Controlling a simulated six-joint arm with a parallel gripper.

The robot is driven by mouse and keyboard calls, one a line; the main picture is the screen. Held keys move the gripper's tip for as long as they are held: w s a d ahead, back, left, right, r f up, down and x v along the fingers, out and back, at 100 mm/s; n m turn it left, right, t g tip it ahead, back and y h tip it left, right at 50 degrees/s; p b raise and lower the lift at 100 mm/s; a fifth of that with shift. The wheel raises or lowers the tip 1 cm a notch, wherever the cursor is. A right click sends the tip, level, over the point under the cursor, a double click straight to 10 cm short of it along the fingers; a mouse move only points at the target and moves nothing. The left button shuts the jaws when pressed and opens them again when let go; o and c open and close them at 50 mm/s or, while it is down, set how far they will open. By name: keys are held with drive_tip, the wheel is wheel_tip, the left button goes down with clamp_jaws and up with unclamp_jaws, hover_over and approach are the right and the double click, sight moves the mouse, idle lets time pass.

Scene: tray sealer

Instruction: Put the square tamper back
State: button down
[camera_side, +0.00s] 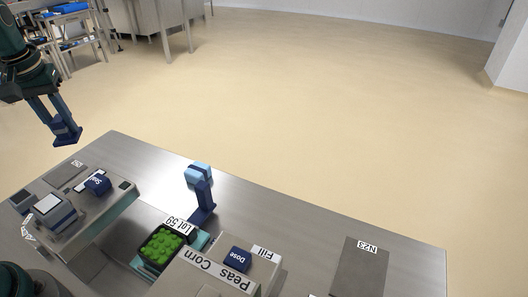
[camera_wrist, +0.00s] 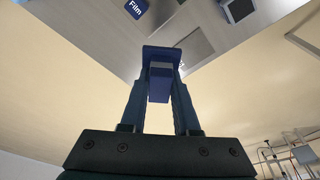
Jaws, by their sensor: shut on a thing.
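My gripper (camera_side: 62,128) is at the upper left of the side view, raised and out past the table's far left edge. It is shut on the dark blue square tamper (camera_side: 68,138), whose flat square foot faces down. In the wrist view the tamper (camera_wrist: 160,52) sits between the two blue fingers of my gripper (camera_wrist: 160,85). A grey square patch (camera_side: 62,176) with a small label lies on the table's left end, below and beyond the tamper in the picture. The label is too small to read.
A machine with a blue button (camera_side: 97,183) stands at the left. A black tray of green peas (camera_side: 162,246) sits by the "Lot 59" label. A light-blue-topped upright piece (camera_side: 200,190) stands behind it. A "Dose" button (camera_side: 237,259) and a grey N23 patch (camera_side: 358,272) are rightward.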

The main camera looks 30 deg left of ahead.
drive_tip(key=shift+s+a+f, duration=0.15)
drive_tip(key=shift+a, duration=0.1)
drive_tip(key=w+d+f, duration=0.2)
drive_tip(key=w, duration=0.1)
drive_tip(key=w+d+f, duration=0.4)
drive_tip(key=w+d, duration=0.1)
drive_tip(key=shift+w+f, duration=0.3)
drive_tip(key=shift+f, duration=0.05)
drive_tip(key=shift+w+d+f, duration=0.1)
drive_tip(key=shift+f, duration=0.1)
drive_tip(key=shift+s+d+x, duration=0.15)
drive_tip(key=shift+x, duration=0.75)
drive_tip(key=shift+s+d+x, duration=0.1)
drive_tip(key=shift+s+x, duration=0.05)
drive_tip(key=shift+x, duration=0.75)
drive_tip(key=shift+f, duration=0.25)
drive_tip(key=c, duration=0.7)
unclamp_jaws()
drive_tip(key=shift+o, duration=0.2)
